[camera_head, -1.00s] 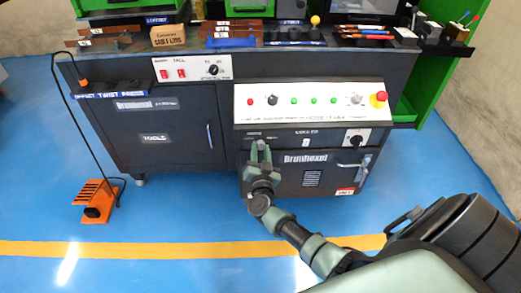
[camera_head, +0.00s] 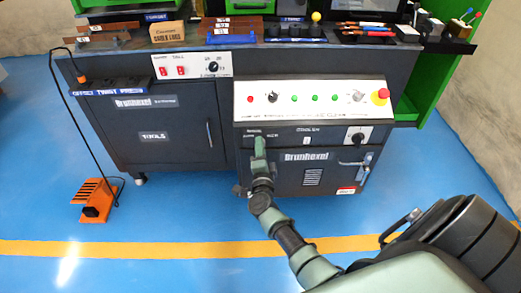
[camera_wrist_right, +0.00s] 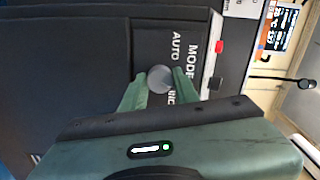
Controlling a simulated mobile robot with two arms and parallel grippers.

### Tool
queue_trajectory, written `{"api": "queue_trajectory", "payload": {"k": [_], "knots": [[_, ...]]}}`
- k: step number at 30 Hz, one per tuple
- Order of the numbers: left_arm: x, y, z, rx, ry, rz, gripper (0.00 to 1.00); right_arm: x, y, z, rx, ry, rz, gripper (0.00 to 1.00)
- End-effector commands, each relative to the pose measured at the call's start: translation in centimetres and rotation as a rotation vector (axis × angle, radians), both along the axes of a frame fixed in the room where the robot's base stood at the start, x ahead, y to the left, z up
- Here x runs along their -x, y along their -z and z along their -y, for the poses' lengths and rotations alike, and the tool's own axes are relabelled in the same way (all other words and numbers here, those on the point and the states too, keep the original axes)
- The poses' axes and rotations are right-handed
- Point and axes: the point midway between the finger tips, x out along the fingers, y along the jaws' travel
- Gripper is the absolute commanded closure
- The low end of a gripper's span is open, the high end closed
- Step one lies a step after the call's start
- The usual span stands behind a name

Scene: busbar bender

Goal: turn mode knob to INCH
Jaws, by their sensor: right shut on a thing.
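The mode knob (camera_wrist_right: 160,79) is a round grey knob on the dark front panel, under the printed words MODE and AUTO in the right wrist view. The INCH label (camera_wrist_right: 183,88) is partly covered by a finger. My right gripper (camera_wrist_right: 158,82) is shut on the knob, one green finger on each side. In the head view my right gripper (camera_head: 260,144) reaches the left part of the dark strip below the white control panel (camera_head: 312,98) and hides the knob. Which way the knob points cannot be told. My left gripper is out of view.
The white panel carries several buttons and a red emergency stop (camera_head: 381,95). Another rotary switch (camera_head: 355,136) sits at the right of the dark strip. An orange foot pedal (camera_head: 92,203) stands on the blue floor at the left.

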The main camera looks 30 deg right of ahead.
Motion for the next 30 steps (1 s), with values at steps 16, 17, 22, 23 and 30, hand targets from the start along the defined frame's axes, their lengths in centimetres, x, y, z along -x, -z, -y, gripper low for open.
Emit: {"api": "queue_trajectory", "payload": {"k": [16, 17, 22, 23, 30], "knots": [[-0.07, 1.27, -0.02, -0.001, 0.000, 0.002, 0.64, 0.08, 0.21, -0.03, -0.262, 0.001, 0.157, 1.00], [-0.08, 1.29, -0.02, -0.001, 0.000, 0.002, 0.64, 0.07, 0.20, -0.03, -0.267, 0.001, 0.160, 1.00], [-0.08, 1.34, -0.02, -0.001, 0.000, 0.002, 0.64, 0.08, 0.16, -0.02, -0.285, 0.001, 0.171, 1.00], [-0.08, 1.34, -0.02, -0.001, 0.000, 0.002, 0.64, 0.08, 0.15, -0.02, -0.287, 0.001, 0.172, 1.00], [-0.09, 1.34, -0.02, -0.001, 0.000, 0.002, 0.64, 0.08, 0.15, -0.02, -0.289, 0.001, 0.174, 1.00]]}}
